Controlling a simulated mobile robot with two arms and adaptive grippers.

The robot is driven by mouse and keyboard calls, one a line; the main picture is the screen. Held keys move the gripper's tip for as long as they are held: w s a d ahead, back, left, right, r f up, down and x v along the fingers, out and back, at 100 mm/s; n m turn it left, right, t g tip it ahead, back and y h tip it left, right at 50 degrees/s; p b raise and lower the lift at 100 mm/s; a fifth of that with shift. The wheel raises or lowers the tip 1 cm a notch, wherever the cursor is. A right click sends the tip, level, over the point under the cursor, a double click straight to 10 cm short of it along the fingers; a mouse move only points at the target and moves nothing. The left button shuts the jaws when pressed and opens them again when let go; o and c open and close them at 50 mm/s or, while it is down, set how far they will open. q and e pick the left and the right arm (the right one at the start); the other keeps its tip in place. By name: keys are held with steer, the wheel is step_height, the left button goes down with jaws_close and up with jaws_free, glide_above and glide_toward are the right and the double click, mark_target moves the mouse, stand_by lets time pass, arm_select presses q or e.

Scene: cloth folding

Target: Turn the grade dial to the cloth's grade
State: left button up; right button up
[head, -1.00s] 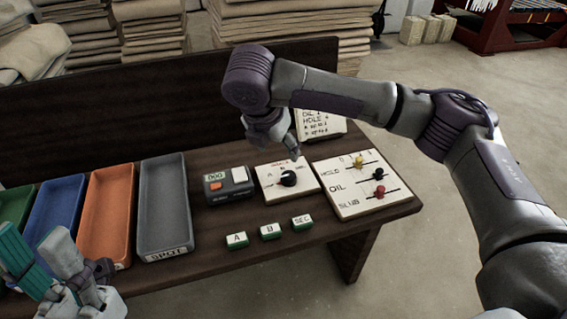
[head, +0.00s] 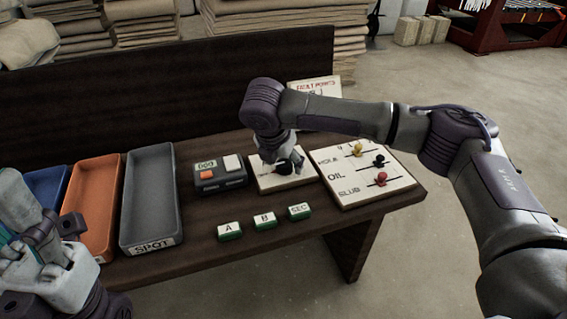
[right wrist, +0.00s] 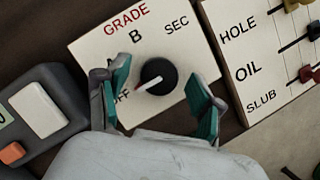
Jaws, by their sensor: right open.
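The grade dial's pale plate (head: 268,184) lies on the dark bench, with its black knob (head: 297,158) partly covered by my right gripper (head: 280,161). In the right wrist view the plate reads GRADE, B, SEC and OFF, and one finger hides part of its left side. The knob (right wrist: 160,72) has a pale, red-marked pointer directed lower left, toward OFF. My right gripper (right wrist: 160,100) is open, with a finger on each side of the knob and visible gaps between. My left gripper (head: 40,235) is at the lower left, its jaw opening unclear.
A slider board (head: 372,184) marked HOLE, OIL and SLUB lies right of the dial; a counter box (head: 219,178) lies left. Green A, B and SEC blocks (head: 265,221) sit in front. Trays (head: 150,200) fill the left. A FAULT POINTS card (head: 316,88) stands behind my arm.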

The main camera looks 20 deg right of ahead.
steer(key=c, duration=1.1)
steer(key=shift+c, duration=0.2)
steer(key=shift+r+p, duration=0.1)
steer(key=shift+p, duration=0.35)
